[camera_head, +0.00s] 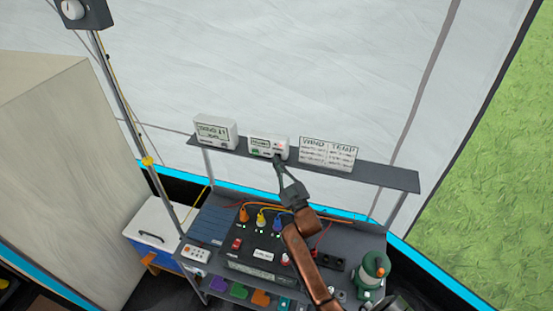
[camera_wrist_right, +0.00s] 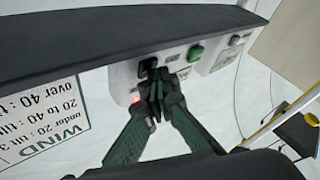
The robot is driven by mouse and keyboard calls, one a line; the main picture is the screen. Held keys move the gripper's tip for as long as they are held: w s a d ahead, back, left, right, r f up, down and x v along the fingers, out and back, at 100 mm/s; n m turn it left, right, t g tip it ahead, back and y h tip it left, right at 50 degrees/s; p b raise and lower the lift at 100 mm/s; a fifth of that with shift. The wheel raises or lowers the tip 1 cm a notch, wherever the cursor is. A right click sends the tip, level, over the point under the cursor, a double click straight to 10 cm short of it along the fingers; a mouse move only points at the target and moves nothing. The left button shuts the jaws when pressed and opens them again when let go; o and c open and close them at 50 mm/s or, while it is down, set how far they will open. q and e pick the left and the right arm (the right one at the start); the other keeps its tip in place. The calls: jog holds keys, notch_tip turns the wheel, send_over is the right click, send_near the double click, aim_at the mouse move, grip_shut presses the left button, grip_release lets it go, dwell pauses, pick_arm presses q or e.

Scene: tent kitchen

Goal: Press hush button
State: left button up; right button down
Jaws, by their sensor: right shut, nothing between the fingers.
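A small white box (camera_head: 268,146) with a label and a green mark stands in the middle of the raised shelf. My right gripper (camera_head: 277,161) is shut and empty, its tips in front of the box's lower right part. In the right wrist view, which looks upside down, the shut fingertips (camera_wrist_right: 156,82) are at the white box face (camera_wrist_right: 122,82), beside a black button (camera_wrist_right: 147,65). A red light glows by the fingers, and a green button (camera_wrist_right: 196,53) shows to the right. I cannot tell whether the tips touch the black button. No hush label is readable. My left gripper is out of view.
On the dark shelf (camera_head: 385,176), another white box (camera_head: 215,131) stands left and a wind and temperature card (camera_head: 327,154) right. Below, the grey bench holds a black panel (camera_head: 262,246) with coloured plugs and cables, and a green lantern (camera_head: 372,270). A pole (camera_head: 125,110) rises at left.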

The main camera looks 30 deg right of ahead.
jog(key=shift+s, duration=0.1)
jog(key=shift+s+a+p, duration=0.35)
jog(key=shift+s+a, duration=0.2)
jog(key=shift+a, duration=0.1)
jog(key=s+a+p, duration=0.1)
jog(key=s+a, duration=0.2)
jog(key=shift+s+a, duration=0.1)
jog(key=shift+a, duration=0.3)
dwell(1.0)
